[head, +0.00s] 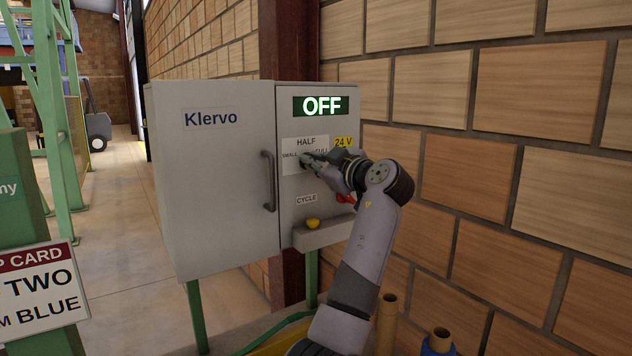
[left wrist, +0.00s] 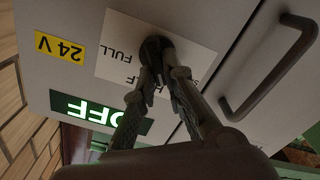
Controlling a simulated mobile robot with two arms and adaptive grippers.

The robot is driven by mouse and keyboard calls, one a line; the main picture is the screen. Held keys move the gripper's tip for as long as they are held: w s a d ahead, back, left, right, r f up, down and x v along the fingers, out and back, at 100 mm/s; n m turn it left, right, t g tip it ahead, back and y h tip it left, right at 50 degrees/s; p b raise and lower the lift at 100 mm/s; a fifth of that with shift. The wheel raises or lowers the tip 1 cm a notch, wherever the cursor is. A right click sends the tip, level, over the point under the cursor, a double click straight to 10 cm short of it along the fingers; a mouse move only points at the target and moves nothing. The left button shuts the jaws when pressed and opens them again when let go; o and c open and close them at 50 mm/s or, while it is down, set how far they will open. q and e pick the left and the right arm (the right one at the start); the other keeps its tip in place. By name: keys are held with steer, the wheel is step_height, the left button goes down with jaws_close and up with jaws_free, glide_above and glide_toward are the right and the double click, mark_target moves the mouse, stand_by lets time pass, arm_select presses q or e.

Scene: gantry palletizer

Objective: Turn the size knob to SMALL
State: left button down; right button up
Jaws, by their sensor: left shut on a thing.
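The size knob (left wrist: 154,48) is a dark round knob on a white label plate (left wrist: 205,60) on the grey control cabinet. In the head view the plate (head: 292,168) reads SMALL at left, HALF at top and FULL at right. My left gripper (head: 306,160) covers the knob there. In the left wrist view, upside down, the fingers of my left gripper (left wrist: 160,75) are closed on the knob. Which mark the knob points at is hidden by the fingers. My right gripper is not in view.
The cabinet door (head: 212,180) has a dark handle (head: 268,180). A green display (head: 320,106) reads OFF. A yellow CYCLE button (head: 312,223) sits on a ledge below. A brick wall is close on the right. Brown rolls (head: 388,318) stand below my arm.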

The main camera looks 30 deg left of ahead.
arm_select(q)
steer(key=shift+f+n+b, duration=0.15)
steer(key=shift+n+b, duration=0.75)
steer(key=c, duration=1.7)
jaws_free()
steer(key=shift+o, duration=0.2)
steer(key=v, duration=1.2)
